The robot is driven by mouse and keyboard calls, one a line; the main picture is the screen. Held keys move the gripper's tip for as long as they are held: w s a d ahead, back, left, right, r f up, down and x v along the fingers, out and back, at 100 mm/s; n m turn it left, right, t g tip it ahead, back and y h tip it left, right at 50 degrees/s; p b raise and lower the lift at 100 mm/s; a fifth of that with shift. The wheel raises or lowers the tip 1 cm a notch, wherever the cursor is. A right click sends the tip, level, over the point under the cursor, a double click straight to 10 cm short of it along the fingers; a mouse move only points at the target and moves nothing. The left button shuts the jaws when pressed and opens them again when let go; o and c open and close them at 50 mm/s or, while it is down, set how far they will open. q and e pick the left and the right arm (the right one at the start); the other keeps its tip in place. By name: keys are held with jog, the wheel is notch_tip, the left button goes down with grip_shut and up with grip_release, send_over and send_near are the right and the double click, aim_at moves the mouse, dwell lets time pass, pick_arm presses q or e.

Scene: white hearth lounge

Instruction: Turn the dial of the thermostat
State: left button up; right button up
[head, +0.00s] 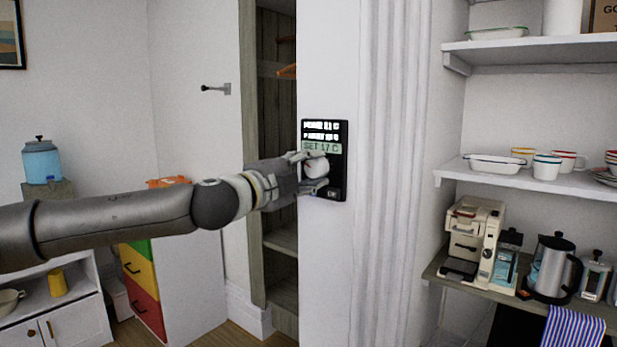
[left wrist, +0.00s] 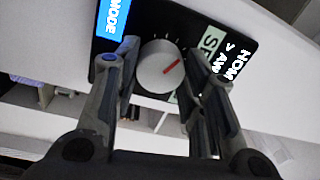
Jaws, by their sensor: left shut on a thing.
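The thermostat (head: 340,165) is a black upright panel on the white wall in the head view. Its green line reads "SET 17 C"; the white lines above are blurred. In the left wrist view the thermostat (left wrist: 143,17) appears turned, with a blue "MODE" label. The dial (head: 315,167) is partly hidden by fingers in the head view. My left gripper (head: 311,172) is shut on the dial, its fingers (left wrist: 168,62) on either side. My right gripper is not in view.
A narrow open wardrobe (head: 277,150) stands left of the thermostat wall. At right, wall shelves (head: 545,183) hold cups and dishes above a counter with a coffee machine (head: 474,240) and a kettle (head: 552,268). The wall just around the thermostat is clear.

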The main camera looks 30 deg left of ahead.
pick_arm(q)
jog(key=shift+n, duration=0.8)
jog(key=o, duration=1)
jog(key=shift+a, duration=0.1)
jog(key=shift+o, duration=0.2)
jog(key=shift+s, duration=0.15)
jog(key=s, duration=0.7)
jog(key=shift+a+f, duration=0.2)
jog(key=shift+a, duration=0.05)
jog(key=shift+s, duration=0.1)
dwell(0.4)
